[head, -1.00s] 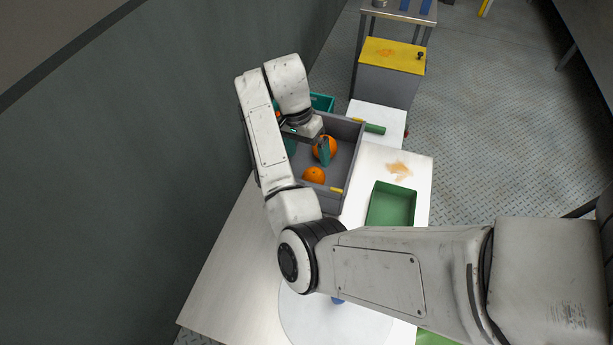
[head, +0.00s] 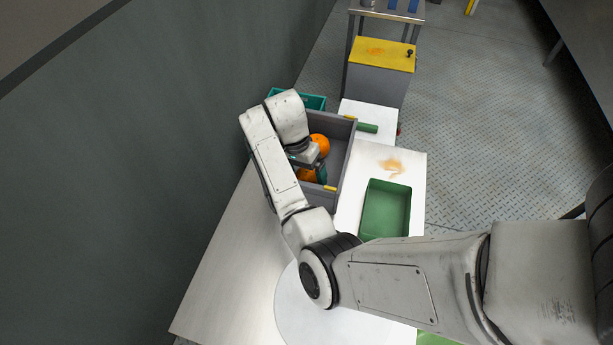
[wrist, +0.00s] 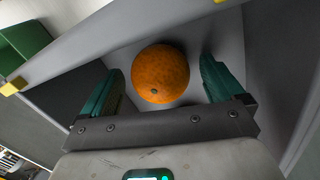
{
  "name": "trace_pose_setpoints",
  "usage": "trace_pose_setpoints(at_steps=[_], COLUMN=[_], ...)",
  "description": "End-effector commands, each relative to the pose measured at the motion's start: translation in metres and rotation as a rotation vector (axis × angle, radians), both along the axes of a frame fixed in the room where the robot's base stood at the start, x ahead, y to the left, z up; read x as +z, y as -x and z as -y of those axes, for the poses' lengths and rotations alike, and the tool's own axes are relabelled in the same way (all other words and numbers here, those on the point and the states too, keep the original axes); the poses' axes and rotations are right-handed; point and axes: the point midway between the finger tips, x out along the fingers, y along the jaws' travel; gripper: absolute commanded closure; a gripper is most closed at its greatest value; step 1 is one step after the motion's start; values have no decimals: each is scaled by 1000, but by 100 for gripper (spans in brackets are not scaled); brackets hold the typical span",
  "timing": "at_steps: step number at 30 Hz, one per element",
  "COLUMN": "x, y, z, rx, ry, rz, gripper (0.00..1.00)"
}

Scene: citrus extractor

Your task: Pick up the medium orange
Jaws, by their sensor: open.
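Two oranges lie in a grey crate (head: 341,150). The near orange (head: 305,175) is partly hidden by my gripper (head: 309,172) in the head view. The far orange (head: 320,144) lies beyond it and looks slightly larger; I cannot tell for certain which is the medium one. In the wrist view the near orange (wrist: 160,74) sits between the two teal fingers of my open gripper (wrist: 161,68), with a gap on each side. The fingers are not closed on it.
Crate walls with yellow tabs (head: 330,188) surround the oranges closely. A teal bin (head: 312,102) is behind the crate, and a dark wall is at left.

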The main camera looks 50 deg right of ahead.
Motion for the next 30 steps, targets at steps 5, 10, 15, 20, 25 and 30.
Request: trace_pose_setpoints(at_steps=[5, 10, 15, 20, 25, 30], x=[0, 0, 0, 1, 1, 7], y=[0, 0, 0, 0, 0, -1], z=[0, 0, 0, 0, 0, 0], rx=[0, 1, 1, 1, 1, 0], ry=[0, 0, 0, 0, 0, 1], rz=[0, 0, 0, 0, 0, 2], gripper=[18, 35, 51, 66, 69, 69])
